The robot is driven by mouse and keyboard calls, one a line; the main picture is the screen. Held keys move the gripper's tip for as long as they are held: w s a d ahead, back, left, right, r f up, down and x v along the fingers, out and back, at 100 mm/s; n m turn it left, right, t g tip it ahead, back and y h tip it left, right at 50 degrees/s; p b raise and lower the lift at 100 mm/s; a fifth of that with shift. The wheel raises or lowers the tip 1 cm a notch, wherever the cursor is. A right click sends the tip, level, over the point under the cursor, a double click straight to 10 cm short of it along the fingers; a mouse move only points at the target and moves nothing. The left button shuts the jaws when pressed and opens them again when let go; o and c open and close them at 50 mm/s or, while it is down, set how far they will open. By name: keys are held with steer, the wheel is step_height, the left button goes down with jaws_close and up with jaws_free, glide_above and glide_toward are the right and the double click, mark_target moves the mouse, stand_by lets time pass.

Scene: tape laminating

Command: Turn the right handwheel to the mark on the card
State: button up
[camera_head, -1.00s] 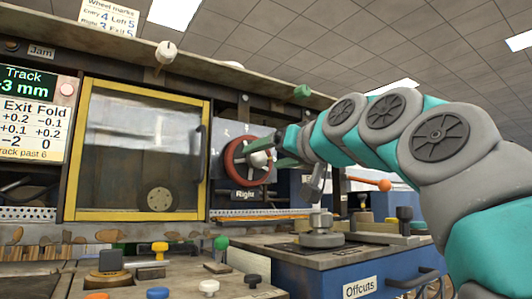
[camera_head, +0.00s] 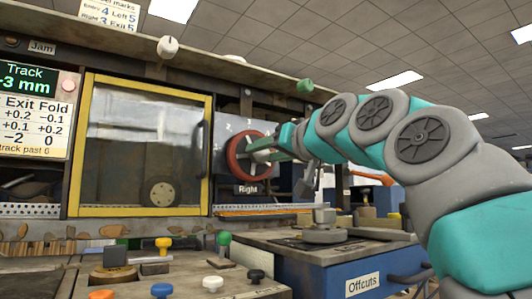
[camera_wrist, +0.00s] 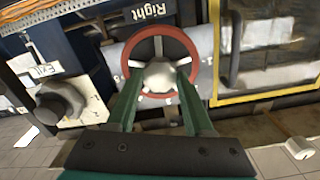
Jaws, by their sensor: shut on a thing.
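The right handwheel (camera_head: 237,160) has a red rim and stands on a pale panel above a plate reading "Right" (camera_head: 247,189). In the wrist view the handwheel (camera_wrist: 133,52) shows a pale hub (camera_wrist: 160,76) and spokes. My gripper (camera_head: 262,150) reaches it from the right. Its two green fingers, also in the wrist view (camera_wrist: 158,90), are shut on the hub, one on each side. The wheel's own pointer is not clear.
A yellow-framed window (camera_head: 208,150) stands left of the handwheel. A blue Offcuts box (camera_head: 320,276) and a bench with several coloured knobs lie below. A dark knob (camera_wrist: 60,102) sits beside the wheel in the wrist view.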

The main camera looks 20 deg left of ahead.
jaws_close()
